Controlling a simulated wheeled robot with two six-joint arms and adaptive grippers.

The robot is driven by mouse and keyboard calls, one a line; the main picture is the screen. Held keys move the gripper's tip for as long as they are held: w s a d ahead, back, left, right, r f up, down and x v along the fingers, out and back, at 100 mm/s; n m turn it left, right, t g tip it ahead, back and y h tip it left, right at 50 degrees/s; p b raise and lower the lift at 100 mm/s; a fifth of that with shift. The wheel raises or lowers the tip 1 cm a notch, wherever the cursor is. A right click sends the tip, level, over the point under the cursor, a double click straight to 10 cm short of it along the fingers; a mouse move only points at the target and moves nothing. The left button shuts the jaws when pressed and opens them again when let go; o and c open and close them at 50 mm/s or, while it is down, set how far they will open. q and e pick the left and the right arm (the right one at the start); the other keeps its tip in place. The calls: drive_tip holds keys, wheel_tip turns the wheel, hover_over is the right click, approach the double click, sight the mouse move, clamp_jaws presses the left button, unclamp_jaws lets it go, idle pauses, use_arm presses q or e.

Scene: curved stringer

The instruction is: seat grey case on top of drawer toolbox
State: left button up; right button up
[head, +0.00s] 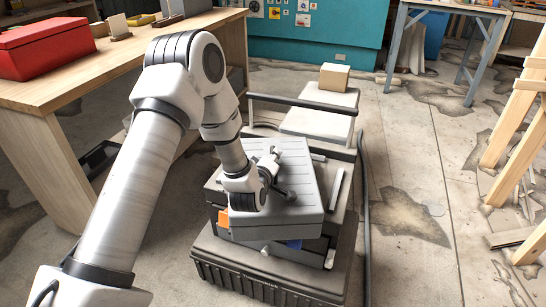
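The grey case (312,180) has a ribbed light grey lid and lies over the dark drawer toolbox (265,281) near the middle of the head view. It looks roughly level and a little turned against the toolbox. Whether it rests fully on the toolbox or sits slightly above it, I cannot tell. An orange part shows at the case's left front corner. My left gripper (283,190) is over the case's lid, with its dark fingers close to the lid's surface. My own wrist hides part of the case, and whether the fingers grip anything cannot be seen. My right gripper is out of view.
A wooden workbench (85,85) with a red toolbox (45,48) stands at the left. Behind the case is a pale cart or seat with a cardboard-coloured box (334,77). A dark hose runs down the right side. Wooden trestle legs (520,130) stand at the right; the floor between is mostly clear.

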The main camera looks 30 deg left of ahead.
use_arm(q)
drive_tip(key=o, duration=0.4)
drive_tip(key=shift+r, duration=0.25)
drive_tip(key=p+v, duration=0.1)
drive_tip(key=v, duration=1.1)
